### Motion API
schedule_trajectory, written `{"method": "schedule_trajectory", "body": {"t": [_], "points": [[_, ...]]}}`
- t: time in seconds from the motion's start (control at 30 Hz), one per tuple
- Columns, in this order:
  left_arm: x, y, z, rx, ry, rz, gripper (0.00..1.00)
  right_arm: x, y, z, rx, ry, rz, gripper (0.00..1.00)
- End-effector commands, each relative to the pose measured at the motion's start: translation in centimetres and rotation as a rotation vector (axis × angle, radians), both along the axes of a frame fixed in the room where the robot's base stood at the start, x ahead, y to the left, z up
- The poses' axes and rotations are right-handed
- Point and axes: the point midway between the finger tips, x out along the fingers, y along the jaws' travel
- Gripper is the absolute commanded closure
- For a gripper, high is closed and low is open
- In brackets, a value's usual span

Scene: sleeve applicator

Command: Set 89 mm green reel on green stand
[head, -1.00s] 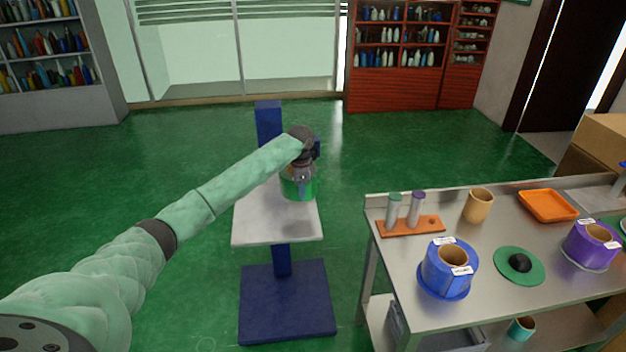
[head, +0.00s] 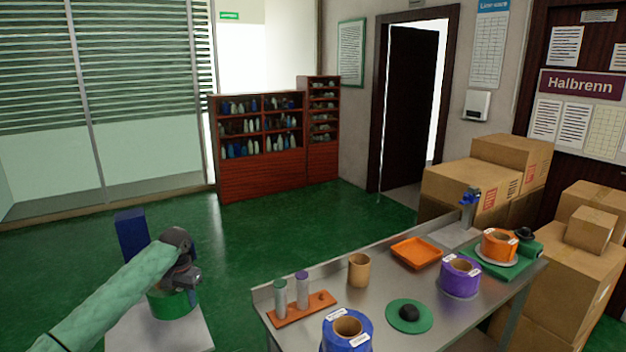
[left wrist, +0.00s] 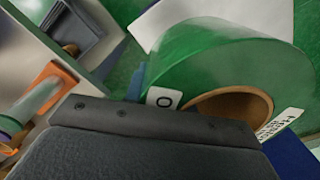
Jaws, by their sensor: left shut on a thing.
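My left gripper (head: 184,284) is shut on the green reel (head: 172,304), at or just over a pale platform (head: 150,332) at lower left. I cannot tell whether the reel touches the platform. The left wrist view shows the reel (left wrist: 215,60) close up, with a brown core and white labels, behind the dark gripper body. On the steel table, a round green stand (head: 396,325) with a black knob (head: 409,313) lies bare between the blue reel (head: 335,338) and the purple reel (head: 460,283). My right gripper is not in view.
The steel table (head: 385,285) also holds an orange rack (head: 305,311) with two capped cylinders, a tan cup (head: 359,270) and an orange tray (head: 416,252). An orange reel (head: 497,247) sits on a green base (head: 520,262). Cardboard boxes (head: 465,190) stand behind. Floor lies between platform and table.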

Motion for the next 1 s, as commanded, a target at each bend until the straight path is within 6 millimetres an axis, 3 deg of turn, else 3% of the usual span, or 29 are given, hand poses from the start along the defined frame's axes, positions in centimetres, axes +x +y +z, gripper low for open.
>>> {"method": "schedule_trajectory", "body": {"t": [0.27,0.47,0.7,1.0], "points": [[-2.1,-4.3,3.3,0.0,-0.005,0.233,1.0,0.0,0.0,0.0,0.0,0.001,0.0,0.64],[-5.3,-8.2,4.8,0.0,-0.004,0.363,1.0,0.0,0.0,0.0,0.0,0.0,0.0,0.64],[-12.1,-13.6,5.3,-0.001,-0.002,0.411,1.0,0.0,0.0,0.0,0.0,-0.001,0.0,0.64],[-19.6,-17.4,3.5,0.001,0.0,0.287,1.0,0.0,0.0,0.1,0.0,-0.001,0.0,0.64]]}}
